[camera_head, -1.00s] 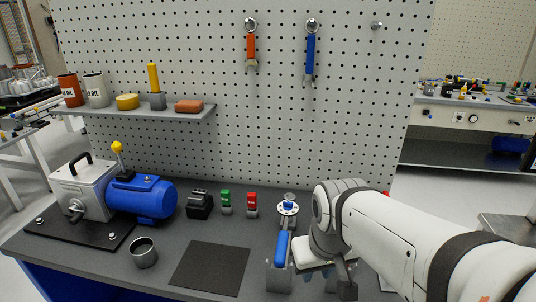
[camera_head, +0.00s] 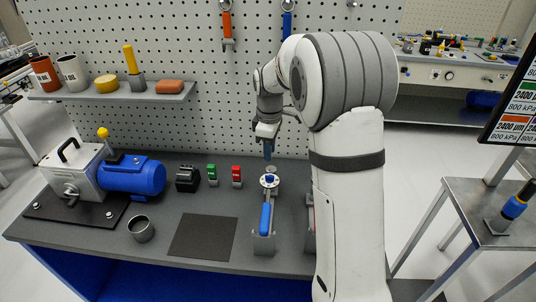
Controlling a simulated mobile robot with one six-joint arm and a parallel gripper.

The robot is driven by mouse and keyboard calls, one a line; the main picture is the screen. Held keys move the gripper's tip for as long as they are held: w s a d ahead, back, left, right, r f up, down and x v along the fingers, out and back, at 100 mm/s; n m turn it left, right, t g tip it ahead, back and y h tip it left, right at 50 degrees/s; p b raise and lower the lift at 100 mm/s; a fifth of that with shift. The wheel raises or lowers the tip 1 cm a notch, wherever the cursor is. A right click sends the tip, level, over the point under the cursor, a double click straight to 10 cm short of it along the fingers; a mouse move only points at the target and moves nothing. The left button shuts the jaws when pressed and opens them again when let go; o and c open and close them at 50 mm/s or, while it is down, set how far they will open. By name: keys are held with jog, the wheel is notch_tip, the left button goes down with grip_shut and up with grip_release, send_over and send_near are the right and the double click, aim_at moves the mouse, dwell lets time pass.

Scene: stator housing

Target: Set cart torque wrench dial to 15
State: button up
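A blue-handled tool (camera_head: 265,219) lies in a grey cradle on the bench, pointing away from me. A round pale dial-like head with a blue centre (camera_head: 269,181) is at its far end. On the steel cart (camera_head: 478,190) at the right, a tool with a blue body and dark top (camera_head: 514,207) leans in a dark holder. It may be the cart torque wrench; any dial numbers are too small to read. My gripper (camera_head: 268,149) points down above and behind the round head, apart from the cart. Its fingers look dark and narrow, and their opening is unclear.
A blue motor with a grey gearbox (camera_head: 130,177), a metal cup (camera_head: 141,229), a dark mat (camera_head: 203,237) and green (camera_head: 212,172) and red (camera_head: 237,176) blocks are on the bench. A screen (camera_head: 514,100) hangs above the cart. My arm hides the bench's right end.

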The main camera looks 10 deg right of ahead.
aim_at(270, 175)
jog(key=shift+s+f+b, duration=0.15)
jog(key=shift+f+b, duration=2.8)
jog(key=shift+f, duration=1.4)
jog(key=shift+c, duration=0.5)
grip_shut()
jog(key=n, duration=0.7)
jog(key=shift+n, duration=0.4)
jog(key=shift+c, duration=1.2)
grip_release()
jog(key=shift+n, duration=0.6)
jog(key=shift+o, duration=1.4)
